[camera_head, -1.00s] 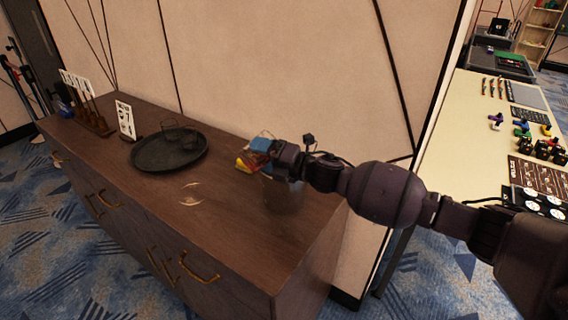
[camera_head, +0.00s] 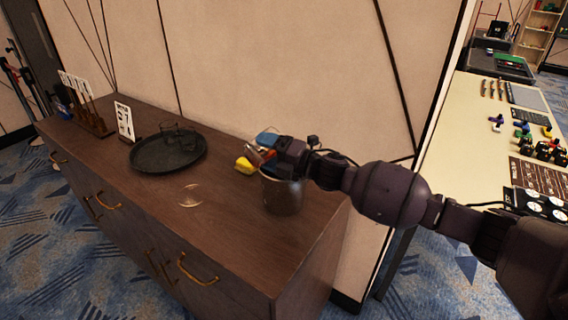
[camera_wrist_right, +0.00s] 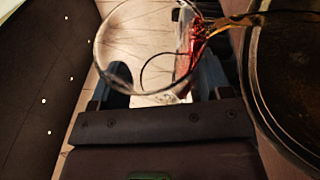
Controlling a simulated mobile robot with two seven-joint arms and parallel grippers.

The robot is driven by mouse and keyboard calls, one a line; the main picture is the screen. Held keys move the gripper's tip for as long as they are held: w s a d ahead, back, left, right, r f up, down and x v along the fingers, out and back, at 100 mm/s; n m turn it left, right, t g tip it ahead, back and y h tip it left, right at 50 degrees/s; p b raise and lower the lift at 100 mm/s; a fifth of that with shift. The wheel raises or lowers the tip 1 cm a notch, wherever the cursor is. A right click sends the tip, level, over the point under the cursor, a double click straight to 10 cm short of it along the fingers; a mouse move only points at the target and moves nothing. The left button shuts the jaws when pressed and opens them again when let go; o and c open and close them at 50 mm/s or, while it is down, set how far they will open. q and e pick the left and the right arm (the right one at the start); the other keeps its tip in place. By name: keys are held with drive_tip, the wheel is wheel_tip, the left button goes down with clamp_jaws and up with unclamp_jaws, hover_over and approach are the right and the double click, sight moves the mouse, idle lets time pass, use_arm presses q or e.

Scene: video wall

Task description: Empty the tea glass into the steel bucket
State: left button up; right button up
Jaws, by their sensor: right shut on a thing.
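My right gripper (camera_head: 268,153) is shut on the tea glass, a clear glass (camera_wrist_right: 145,45) that it holds tilted at the steel bucket's upper left edge. In the right wrist view, red-brown tea (camera_wrist_right: 195,45) lies along the glass's right side, and an amber stream runs from there toward the bucket. The steel bucket (camera_head: 283,196) stands upright on the cabinet, below and beside the gripper; its rounded rim and dark inside (camera_wrist_right: 290,90) show at the right of the wrist view. The gripper partly hides the bucket's mouth in the head view. My left gripper is not in view.
Card stands (camera_head: 125,122) are at left. The wall rises behind. The cabinet's front is free.

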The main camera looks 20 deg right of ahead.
drive_tip(key=shift+d+r, duration=0.15)
drive_tip(key=shift+d, duration=0.05)
drive_tip(key=shift+a+r+m+t, duration=0.1)
drive_tip(key=shift+r+m+t, duration=0.2)
drive_tip(key=shift+m, duration=0.5)
drive_tip(key=shift+w+r+m, duration=0.15)
drive_tip(key=shift+m, duration=0.45)
